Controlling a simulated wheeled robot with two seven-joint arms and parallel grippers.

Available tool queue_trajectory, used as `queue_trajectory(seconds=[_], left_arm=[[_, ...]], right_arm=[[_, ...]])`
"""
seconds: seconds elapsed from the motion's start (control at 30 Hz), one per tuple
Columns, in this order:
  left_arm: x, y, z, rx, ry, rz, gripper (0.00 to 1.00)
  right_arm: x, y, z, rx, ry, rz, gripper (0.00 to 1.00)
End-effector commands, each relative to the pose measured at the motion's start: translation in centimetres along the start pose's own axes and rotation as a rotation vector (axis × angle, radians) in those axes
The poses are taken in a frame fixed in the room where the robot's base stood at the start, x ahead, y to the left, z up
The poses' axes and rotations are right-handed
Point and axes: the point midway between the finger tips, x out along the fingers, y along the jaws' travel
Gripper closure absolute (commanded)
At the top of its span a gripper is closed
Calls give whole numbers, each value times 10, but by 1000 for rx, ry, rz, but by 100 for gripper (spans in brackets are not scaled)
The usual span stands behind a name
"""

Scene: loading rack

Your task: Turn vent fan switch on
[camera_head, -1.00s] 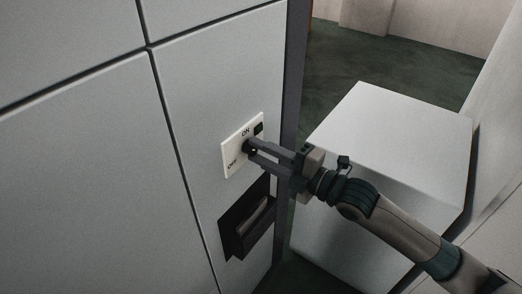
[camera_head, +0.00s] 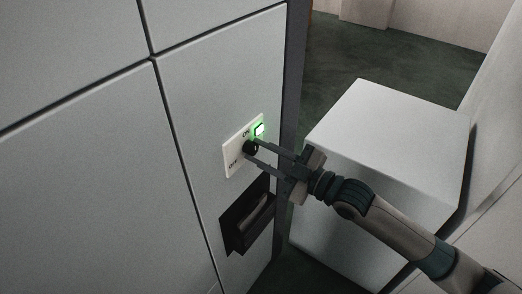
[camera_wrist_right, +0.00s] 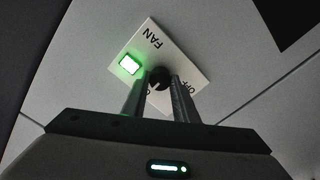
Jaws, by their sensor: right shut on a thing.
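A white switch plate (camera_head: 231,161) marked ON and OFF is on the grey panel wall. In the right wrist view the plate (camera_wrist_right: 180,52) also reads FAN. Its round black knob (camera_head: 250,148) sits at the middle, and it also shows in the right wrist view (camera_wrist_right: 158,77). A small indicator lamp (camera_head: 259,129) beside ON glows green; it is also lit in the right wrist view (camera_wrist_right: 129,64). My right gripper (camera_head: 254,151) is shut on the knob, one finger on each side. My left gripper is not in view.
A dark recessed handle (camera_head: 248,222) is in the panel just below the plate. A large white box (camera_head: 390,135) stands to the right, behind my right arm. Dark green floor (camera_head: 400,60) is open farther back.

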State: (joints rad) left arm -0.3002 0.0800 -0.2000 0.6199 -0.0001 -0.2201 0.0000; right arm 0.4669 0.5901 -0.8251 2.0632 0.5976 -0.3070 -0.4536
Motion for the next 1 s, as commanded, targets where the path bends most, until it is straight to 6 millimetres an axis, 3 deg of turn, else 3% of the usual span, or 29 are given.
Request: queue_trajectory(seconds=[0.57, 0.6, 0.67, 1.0], left_arm=[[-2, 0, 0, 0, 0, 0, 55], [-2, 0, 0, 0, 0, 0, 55], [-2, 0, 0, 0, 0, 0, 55], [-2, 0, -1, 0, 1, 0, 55]], right_arm=[[0, -1, 1, 51, -2, -1, 96], [0, -1, 1, 50, -2, -1, 69], [0, -1, 1, 50, -2, -1, 55], [0, 0, 0, 48, 0, 0, 55]])
